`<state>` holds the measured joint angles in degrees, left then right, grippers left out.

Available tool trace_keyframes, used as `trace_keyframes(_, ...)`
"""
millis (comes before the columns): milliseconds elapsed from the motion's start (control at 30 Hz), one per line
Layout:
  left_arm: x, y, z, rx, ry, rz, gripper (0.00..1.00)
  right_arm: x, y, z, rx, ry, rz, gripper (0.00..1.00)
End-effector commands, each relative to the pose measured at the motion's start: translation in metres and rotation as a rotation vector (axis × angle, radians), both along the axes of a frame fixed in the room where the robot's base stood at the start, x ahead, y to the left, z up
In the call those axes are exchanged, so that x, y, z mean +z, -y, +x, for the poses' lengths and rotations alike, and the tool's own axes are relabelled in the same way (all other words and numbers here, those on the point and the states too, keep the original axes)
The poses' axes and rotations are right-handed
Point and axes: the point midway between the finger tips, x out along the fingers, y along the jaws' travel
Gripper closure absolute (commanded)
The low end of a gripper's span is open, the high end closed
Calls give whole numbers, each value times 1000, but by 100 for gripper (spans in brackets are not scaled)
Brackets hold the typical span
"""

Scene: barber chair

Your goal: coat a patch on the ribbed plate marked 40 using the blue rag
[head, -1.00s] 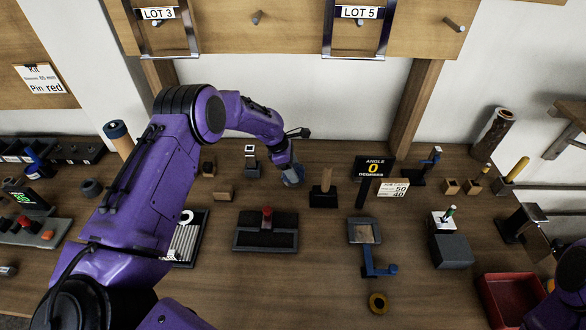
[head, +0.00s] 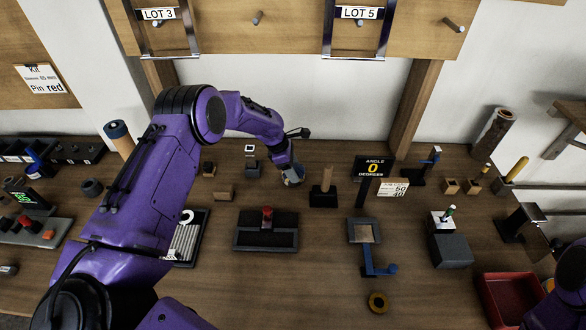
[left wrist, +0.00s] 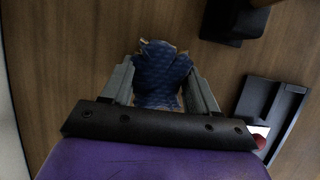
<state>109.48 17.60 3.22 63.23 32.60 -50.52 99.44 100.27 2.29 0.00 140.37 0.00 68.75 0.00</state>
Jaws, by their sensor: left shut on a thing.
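My left gripper (head: 293,177) is shut on the blue rag. In the left wrist view the rag (left wrist: 160,75) is a dark blue patterned bundle between the two grey fingers of the gripper (left wrist: 160,85). The gripper hangs over the back middle of the bench, between small blocks and a black stand. A ribbed plate (head: 184,243), pale with a dark frame, lies left of the middle. My left arm covers its left part, and I cannot read a 40 on it. My right gripper is not in view; part of that arm shows at the lower right.
A black tray with a red knob (head: 266,229) lies right of the ribbed plate. A black block with a wooden handle (head: 324,190) stands just right of my left gripper. An angle display (head: 374,168), a card (head: 394,189) and a red bin (head: 508,300) are further right.

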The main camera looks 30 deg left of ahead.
Motion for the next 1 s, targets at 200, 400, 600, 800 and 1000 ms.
trace_keyframes(200,16,0,-1,-1,-2,0,65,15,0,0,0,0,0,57)
trace_keyframes(400,36,0,-1,0,-1,0,65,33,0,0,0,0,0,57)
trace_keyframes(600,55,0,0,0,-1,0,65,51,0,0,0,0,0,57)
trace_keyframes(800,71,0,-1,0,-1,0,65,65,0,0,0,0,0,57)
trace_keyframes(1000,69,0,-1,0,-1,0,65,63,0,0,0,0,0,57)
